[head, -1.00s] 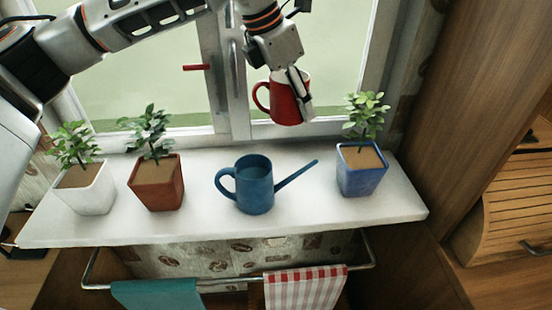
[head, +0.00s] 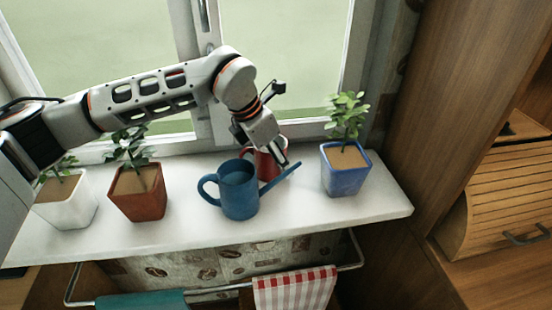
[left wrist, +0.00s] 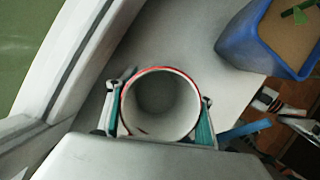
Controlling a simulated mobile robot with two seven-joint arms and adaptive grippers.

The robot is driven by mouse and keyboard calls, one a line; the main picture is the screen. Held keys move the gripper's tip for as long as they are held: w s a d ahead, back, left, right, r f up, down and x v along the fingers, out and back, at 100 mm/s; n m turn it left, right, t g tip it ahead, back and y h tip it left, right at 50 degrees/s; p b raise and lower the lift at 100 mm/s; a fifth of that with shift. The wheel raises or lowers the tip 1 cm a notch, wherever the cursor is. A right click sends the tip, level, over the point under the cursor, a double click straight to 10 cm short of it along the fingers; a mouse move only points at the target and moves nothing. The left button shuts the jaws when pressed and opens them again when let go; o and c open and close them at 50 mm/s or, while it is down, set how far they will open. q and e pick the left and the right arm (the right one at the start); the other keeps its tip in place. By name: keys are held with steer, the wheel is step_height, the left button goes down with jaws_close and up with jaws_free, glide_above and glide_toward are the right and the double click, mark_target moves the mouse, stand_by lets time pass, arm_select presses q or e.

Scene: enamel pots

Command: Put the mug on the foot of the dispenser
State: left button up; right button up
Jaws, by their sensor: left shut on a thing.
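The red mug (head: 265,168) is low over the white window sill, behind the blue watering can and its spout, which hide part of it. I cannot tell whether its base touches the sill. My left gripper (head: 284,160) is shut on the mug. In the left wrist view the mug (left wrist: 160,101) shows from above, upright and empty, with a white inside and red rim. The fingers of my left gripper (left wrist: 159,117) lie on both sides of it. No dispenser shows in these frames. My right gripper is not in view.
The blue watering can (head: 239,190) stands just in front of the mug. A blue pot (head: 346,178) with a plant is to the right; terracotta (head: 140,196) and white (head: 68,204) pots are left. The window is behind. Towels (head: 295,289) hang below the sill (head: 190,226).

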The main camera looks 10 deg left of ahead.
arm_select(q)
steer(key=shift+r, duration=0.1)
steer(key=o, duration=1.3)
steer(key=shift+o, duration=0.2)
